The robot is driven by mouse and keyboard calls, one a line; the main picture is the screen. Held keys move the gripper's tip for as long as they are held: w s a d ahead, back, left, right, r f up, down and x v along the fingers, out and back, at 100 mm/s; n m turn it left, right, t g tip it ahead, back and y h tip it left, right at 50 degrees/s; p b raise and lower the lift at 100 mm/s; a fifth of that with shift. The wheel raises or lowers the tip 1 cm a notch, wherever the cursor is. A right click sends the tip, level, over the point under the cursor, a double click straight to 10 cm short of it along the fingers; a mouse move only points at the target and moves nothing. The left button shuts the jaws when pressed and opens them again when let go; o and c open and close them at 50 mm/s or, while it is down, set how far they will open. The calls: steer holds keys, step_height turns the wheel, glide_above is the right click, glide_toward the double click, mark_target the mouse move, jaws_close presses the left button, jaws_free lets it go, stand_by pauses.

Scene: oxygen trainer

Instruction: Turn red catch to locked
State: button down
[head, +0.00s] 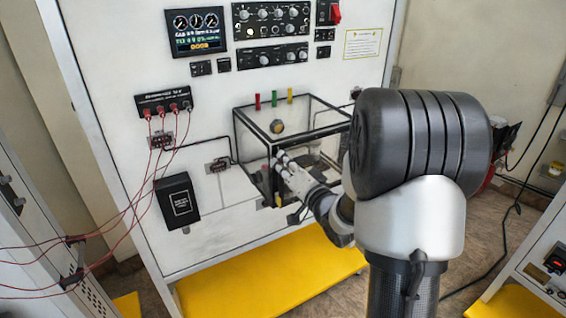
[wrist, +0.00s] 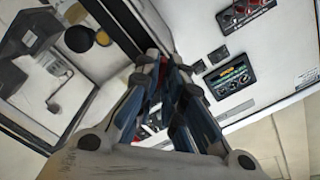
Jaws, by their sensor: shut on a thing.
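A small upright red catch (head: 257,101) stands at the top back of a clear, black-framed box on the trainer panel. My gripper (head: 280,160) is at the box's front corner, lower in the head view than these pieces and apart from the red one. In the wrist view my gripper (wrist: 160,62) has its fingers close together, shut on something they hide. Small red patches show between the fingers, but I cannot tell what they belong to.
The black box frame (head: 244,128) surrounds a round knob (head: 277,126). Red leads hang from jacks (head: 162,110) at the left. A black box (head: 177,200) is mounted low on the panel. A yellow step (head: 260,280) lies below. A display (wrist: 229,80) shows in the wrist view.

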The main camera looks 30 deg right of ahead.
steer(key=shift+d+f+m+p, duration=0.1)
steer(key=shift+m+p, duration=0.45)
steer(key=shift+m, duration=1.4)
steer(key=shift+d+m+p, duration=0.1)
steer(key=shift+m+p, duration=0.4)
steer(key=shift+m, duration=1.45)
steer(key=c, duration=1.8)
jaws_free()
steer(key=shift+a+f, duration=0.1)
steer(key=s, duration=0.7)
steer(key=shift+s, duration=0.25)
